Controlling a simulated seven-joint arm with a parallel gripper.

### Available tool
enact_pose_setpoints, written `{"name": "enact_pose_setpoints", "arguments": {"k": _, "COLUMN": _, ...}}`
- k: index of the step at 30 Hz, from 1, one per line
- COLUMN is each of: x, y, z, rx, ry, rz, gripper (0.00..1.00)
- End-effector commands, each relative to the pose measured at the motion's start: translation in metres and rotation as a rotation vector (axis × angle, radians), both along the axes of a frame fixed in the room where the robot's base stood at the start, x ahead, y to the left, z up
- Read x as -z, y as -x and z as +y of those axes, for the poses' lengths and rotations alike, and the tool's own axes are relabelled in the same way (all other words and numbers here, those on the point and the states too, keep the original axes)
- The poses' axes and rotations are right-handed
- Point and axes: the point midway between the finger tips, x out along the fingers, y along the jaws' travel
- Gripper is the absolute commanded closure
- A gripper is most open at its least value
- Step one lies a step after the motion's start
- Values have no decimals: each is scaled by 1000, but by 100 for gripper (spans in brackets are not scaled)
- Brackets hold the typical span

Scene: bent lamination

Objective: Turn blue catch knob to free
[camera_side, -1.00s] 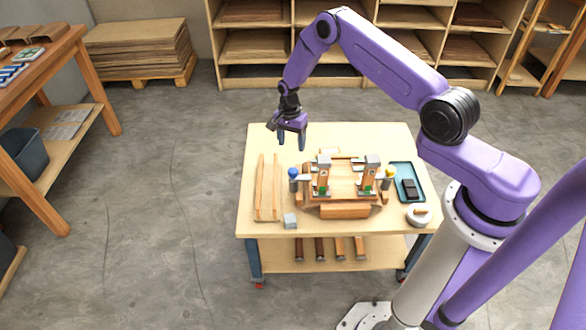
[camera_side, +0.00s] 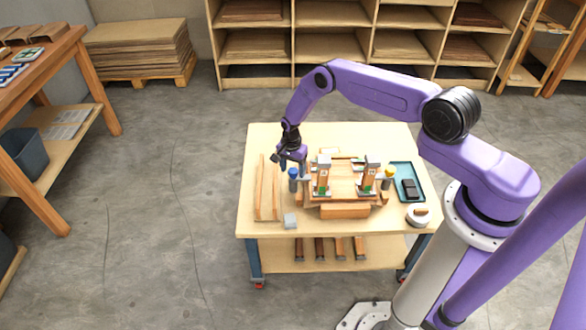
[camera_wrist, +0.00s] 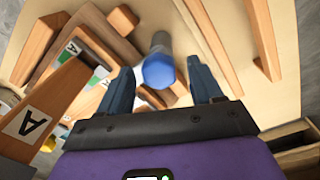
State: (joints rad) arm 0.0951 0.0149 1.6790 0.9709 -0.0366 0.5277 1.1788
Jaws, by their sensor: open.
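The blue catch knob (camera_side: 293,172) stands upright on a grey post at the left end of the wooden bending form (camera_side: 345,211). In the wrist view the blue knob (camera_wrist: 159,70) lies between the two fingers, a little beyond the fingertips. My gripper (camera_side: 292,163) is open and empty, just above and behind the knob in the side view. Its dark fingers show on both sides of the knob in the wrist view (camera_wrist: 163,75). I see no contact with the knob, though the exact height gap is hard to tell.
Upright wooden posts with white labels (camera_side: 324,161) stand close right of the knob. A yellow knob (camera_side: 389,172), a teal tray (camera_side: 418,170) and a white pot (camera_side: 417,220) are farther right. Wooden strips (camera_side: 261,185) lie left; a grey block (camera_side: 290,221) sits in front.

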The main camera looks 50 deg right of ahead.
Motion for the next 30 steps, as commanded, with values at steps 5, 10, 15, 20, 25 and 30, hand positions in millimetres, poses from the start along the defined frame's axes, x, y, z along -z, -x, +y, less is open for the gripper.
{"name": "enact_pose_setpoints", "arguments": {"k": 5, "x": 2, "y": 1, "z": 0, "rx": 0, "ry": -1, "rz": 1, "gripper": 35}}
{"name": "enact_pose_setpoints", "arguments": {"k": 10, "x": 2, "y": 1, "z": 0, "rx": 0, "ry": -1, "rz": 1, "gripper": 44}}
{"name": "enact_pose_setpoints", "arguments": {"k": 15, "x": 2, "y": 1, "z": 0, "rx": 0, "ry": -1, "rz": 1, "gripper": 91}}
{"name": "enact_pose_setpoints", "arguments": {"k": 20, "x": 1, "y": 1, "z": 0, "rx": -4, "ry": 0, "rz": 1, "gripper": 91}}
{"name": "enact_pose_setpoints", "arguments": {"k": 25, "x": 1, "y": 1, "z": 0, "rx": -39, "ry": -1, "rz": 2, "gripper": 91}}
{"name": "enact_pose_setpoints", "arguments": {"k": 30, "x": 2, "y": 1, "z": 1, "rx": -126, "ry": -1, "rz": 4, "gripper": 91}}
